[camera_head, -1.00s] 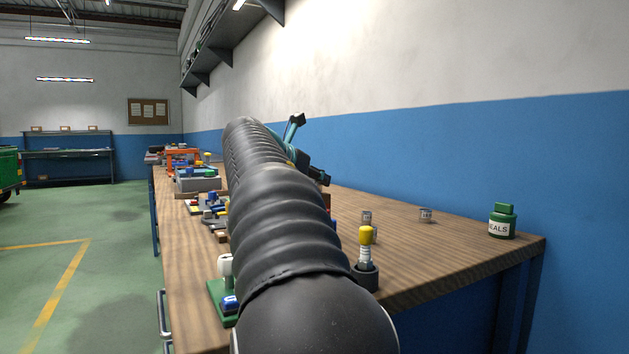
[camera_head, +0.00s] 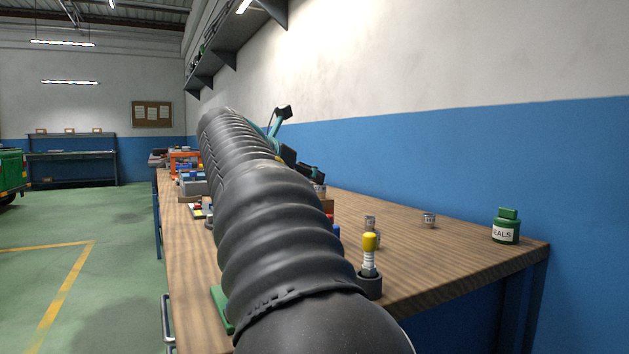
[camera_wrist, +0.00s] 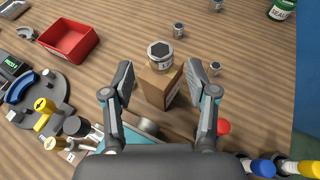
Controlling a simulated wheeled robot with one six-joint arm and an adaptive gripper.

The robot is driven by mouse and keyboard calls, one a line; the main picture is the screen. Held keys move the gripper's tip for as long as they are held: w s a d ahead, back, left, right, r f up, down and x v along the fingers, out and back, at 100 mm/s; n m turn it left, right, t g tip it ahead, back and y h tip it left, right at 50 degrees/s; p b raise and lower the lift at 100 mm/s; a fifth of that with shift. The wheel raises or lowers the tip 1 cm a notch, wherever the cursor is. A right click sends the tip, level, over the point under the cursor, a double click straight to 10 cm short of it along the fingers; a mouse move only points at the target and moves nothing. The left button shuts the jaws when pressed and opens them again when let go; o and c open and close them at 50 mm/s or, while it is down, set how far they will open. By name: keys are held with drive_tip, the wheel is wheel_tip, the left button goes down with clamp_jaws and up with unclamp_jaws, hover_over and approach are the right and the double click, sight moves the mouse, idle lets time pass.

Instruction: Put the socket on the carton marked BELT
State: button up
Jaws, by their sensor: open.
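A silver socket (camera_wrist: 160,53) with a dark hex opening and a white label sits upright on a brown carton (camera_wrist: 153,88) in the wrist view. The carton has a label on its right side that I cannot read. My gripper (camera_wrist: 161,70) is open, with one finger left and one right of the carton and socket, apart from both. In the head view my gripper (camera_head: 310,172) is partly hidden behind my arm. The socket (camera_head: 319,190) and carton (camera_head: 327,205) show just below it.
Smaller sockets (camera_wrist: 178,30) stand beyond the carton. A red tray (camera_wrist: 68,40) and a dark round holder (camera_wrist: 50,100) with several parts lie to the left. A green SEALS bottle (camera_head: 506,226) stands near the bench's right end. Bench between them is mostly clear.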

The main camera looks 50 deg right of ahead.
drive_tip(key=v, duration=0.6)
drive_tip(key=shift+r, duration=0.1)
idle(2.2)
